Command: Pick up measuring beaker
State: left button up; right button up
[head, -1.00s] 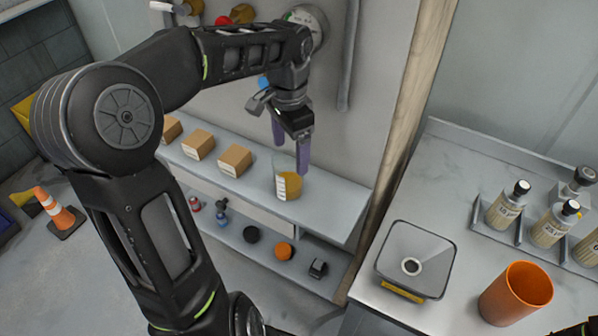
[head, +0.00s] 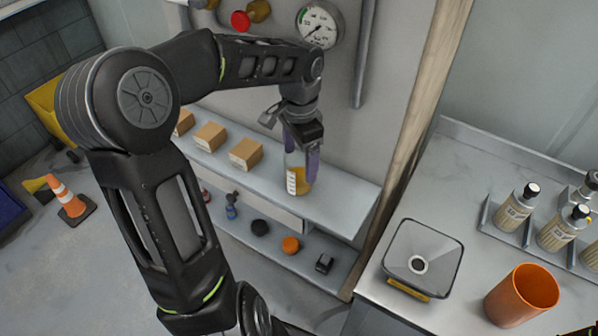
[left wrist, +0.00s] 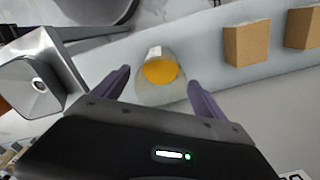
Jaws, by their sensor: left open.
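The measuring beaker (head: 294,182) is clear, with a white scale label and amber liquid, and stands upright on the upper shelf. My left gripper (head: 301,160) is above it, fingers pointing down, and partly covers its top in the head view. In the left wrist view the beaker (left wrist: 161,75) shows between and just beyond the two purple fingers of my left gripper (left wrist: 160,85). The fingers are open, with a gap on each side of the beaker. My right gripper does not show.
Several cardboard boxes (head: 246,154) stand left of the beaker on the same shelf (head: 335,198). A lower shelf holds small items such as an orange one (head: 290,245). A wooden post (head: 408,130) rises at right, beside a counter with a scale (head: 425,248) and an orange cup (head: 521,294).

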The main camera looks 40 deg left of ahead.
pick_arm(q)
jog(key=shift+a+f, duration=0.1)
jog(key=shift+f, duration=1.85)
jog(key=c, duration=1.4)
jog(key=shift+c, duration=0.2)
notch_tip(320, 180, up, 10)
jog(key=shift+b, duration=0.35)
